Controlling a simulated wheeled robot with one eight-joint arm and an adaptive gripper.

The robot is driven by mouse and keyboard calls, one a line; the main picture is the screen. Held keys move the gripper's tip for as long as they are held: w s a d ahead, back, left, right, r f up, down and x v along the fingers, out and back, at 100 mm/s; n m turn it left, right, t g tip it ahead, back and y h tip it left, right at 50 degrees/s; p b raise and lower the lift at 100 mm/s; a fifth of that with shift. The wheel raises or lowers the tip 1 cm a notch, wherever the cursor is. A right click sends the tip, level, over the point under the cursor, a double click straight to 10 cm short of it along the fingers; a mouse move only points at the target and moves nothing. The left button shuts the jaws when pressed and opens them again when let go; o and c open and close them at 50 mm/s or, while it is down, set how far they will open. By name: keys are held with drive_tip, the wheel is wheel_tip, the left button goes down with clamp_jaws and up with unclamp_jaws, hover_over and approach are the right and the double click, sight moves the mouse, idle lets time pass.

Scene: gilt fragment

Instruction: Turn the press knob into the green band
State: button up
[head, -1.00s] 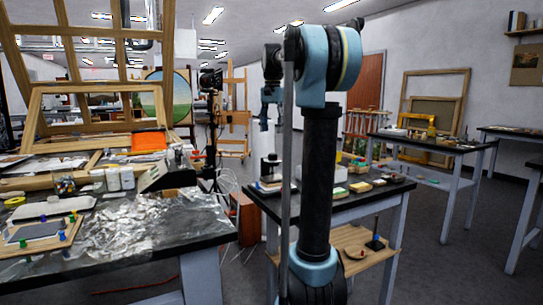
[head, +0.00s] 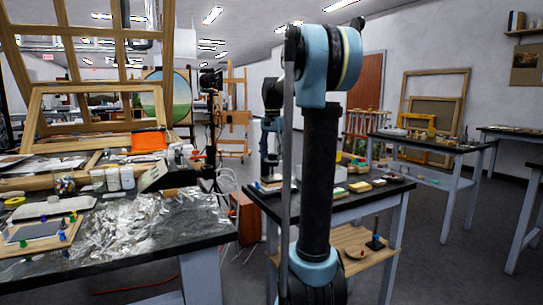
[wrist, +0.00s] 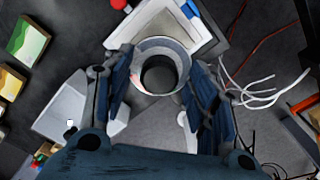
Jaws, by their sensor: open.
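In the wrist view my gripper (wrist: 159,76) points down with its two dark fingers apart. Between the fingertips is a round grey-white piece (wrist: 178,49) with a dark round centre, likely the press knob. I see no clear grip on it. A pinkish patch shows on its left edge; I cannot make out a green band. It stands over a white base (wrist: 203,38). In the head view my gripper (head: 268,172) is low over the middle table, and it hides most of the press; the base (head: 266,186) shows only in part.
The middle table (head: 345,208) holds several small coloured blocks (head: 360,187) right of the press. White cables (wrist: 262,92) and a red one lie on the floor beyond the press. A cluttered bench (head: 120,262) with crumpled foil stands at left.

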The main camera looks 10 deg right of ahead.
drive_tip(key=c, duration=1.1)
drive_tip(key=shift+n, duration=1.7)
drive_tip(key=o, duration=1.1)
drive_tip(key=shift+r, duration=0.1)
wheel_tip(320, 180, up, 12)
